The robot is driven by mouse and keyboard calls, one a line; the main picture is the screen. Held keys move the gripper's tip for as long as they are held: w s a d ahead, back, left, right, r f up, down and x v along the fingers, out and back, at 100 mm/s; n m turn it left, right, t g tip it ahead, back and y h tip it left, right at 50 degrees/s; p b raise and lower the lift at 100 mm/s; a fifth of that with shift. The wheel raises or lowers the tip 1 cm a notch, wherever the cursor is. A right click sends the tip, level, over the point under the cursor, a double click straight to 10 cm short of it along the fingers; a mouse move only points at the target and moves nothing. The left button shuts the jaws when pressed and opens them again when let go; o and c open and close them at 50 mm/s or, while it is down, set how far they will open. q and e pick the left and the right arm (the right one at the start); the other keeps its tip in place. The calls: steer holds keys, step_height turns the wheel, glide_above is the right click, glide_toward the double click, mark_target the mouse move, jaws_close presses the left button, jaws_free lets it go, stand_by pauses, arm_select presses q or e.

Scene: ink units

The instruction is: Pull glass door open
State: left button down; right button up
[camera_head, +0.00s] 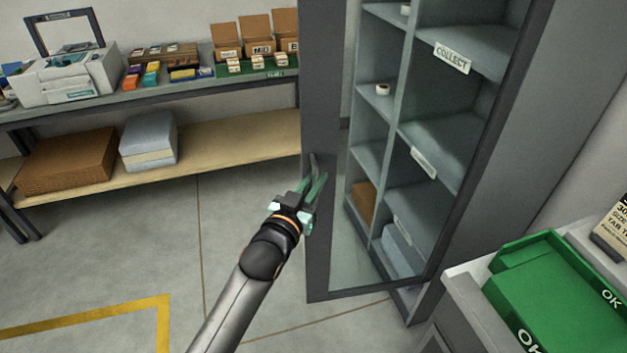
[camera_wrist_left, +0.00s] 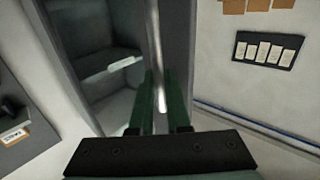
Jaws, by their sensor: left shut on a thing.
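The glass door (camera_head: 321,240) has a dark frame and stands partly open in front of a tall grey cabinet (camera_head: 520,150) with shelves. Its handle, a vertical bar (camera_head: 313,163), is on the left stile of the door. My left gripper (camera_head: 314,186) is shut on the handle, with its green fingers around the lower part of the bar. In the left wrist view the fingers (camera_wrist_left: 161,108) stand on both sides of the bright handle bar (camera_wrist_left: 155,50). My right gripper is not in view.
A workbench (camera_head: 200,95) with boxes and a machine runs along the left wall. A green bin (camera_head: 550,285) marked OK stands on a low unit at the lower right. The floor (camera_head: 110,255) left of the door is clear, with a yellow line.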

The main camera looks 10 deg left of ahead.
arm_select(q)
steer(key=shift+d+r, duration=0.1)
steer(key=c, duration=0.9)
jaws_free()
steer(key=shift+s+p, duration=0.3)
steer(key=v, duration=1.2)
steer(key=shift+p, duration=0.4)
steer(key=shift+w, duration=0.1)
steer(key=s+a+f+g+y, duration=0.1)
steer(key=s+a+f+g, duration=0.1)
steer(key=s+f, duration=0.4)
steer(key=s+a+f+g+y, duration=0.1)
steer(key=s+f, duration=0.5)
steer(key=f, duration=0.6)
steer(key=s+a+f+n+g, duration=0.1)
steer(key=s+a+f+g, duration=0.2)
steer(key=s+f+g, duration=0.2)
steer(key=shift+s+a+f+y, duration=0.1)
steer(key=shift+s+f+y, duration=0.05)
steer(key=shift+f, duration=0.5)
steer(key=shift+s+a+f+y, duration=0.1)
steer(key=shift+s+f, duration=0.05)
steer(key=shift+f, duration=0.45)
steer(key=shift+s+a+f+y, duration=0.1)
steer(key=shift+s+f+y, duration=0.1)
steer(key=shift+f, duration=0.45)
